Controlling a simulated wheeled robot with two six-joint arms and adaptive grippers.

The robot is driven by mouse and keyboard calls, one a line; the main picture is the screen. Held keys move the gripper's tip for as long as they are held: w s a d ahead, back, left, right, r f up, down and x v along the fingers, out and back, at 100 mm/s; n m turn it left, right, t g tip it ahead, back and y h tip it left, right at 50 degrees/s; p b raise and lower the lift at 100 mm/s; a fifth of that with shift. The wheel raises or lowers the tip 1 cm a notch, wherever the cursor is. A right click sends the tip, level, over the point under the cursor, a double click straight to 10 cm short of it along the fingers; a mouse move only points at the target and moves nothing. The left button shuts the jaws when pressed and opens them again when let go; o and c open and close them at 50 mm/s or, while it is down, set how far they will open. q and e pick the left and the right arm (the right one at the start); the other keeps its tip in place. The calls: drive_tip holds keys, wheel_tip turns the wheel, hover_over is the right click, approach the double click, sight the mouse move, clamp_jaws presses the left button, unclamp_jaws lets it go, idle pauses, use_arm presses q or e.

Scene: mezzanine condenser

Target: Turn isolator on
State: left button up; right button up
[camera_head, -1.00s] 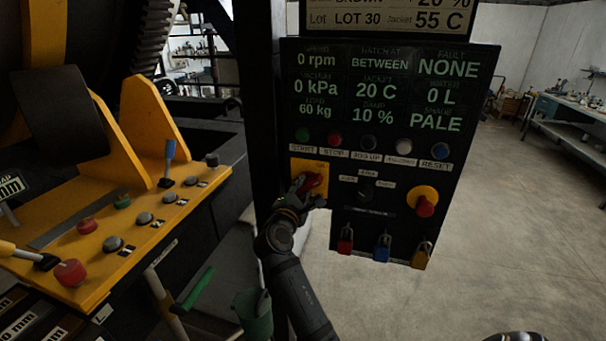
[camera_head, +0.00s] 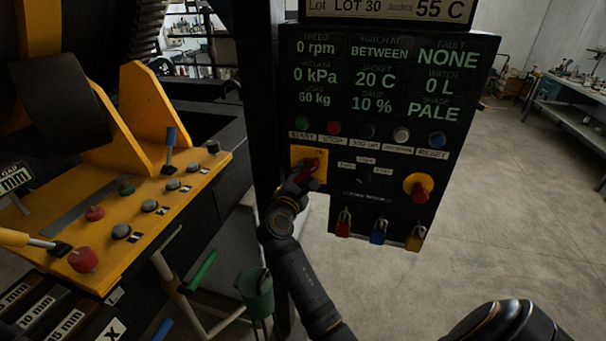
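The isolator is a red rotary handle (camera_head: 312,167) on a yellow plate (camera_head: 299,157), at the lower left of the black control panel (camera_head: 345,185).
Right of the isolator are a small black selector (camera_head: 363,178) and a red knob on yellow (camera_head: 420,191). Red, blue (camera_head: 378,232) and yellow padlocks hang below. A yellow console (camera_head: 150,200) with buttons and levers stands left. The floor at right is clear.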

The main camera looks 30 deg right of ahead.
drive_tip(key=o, duration=0.4)
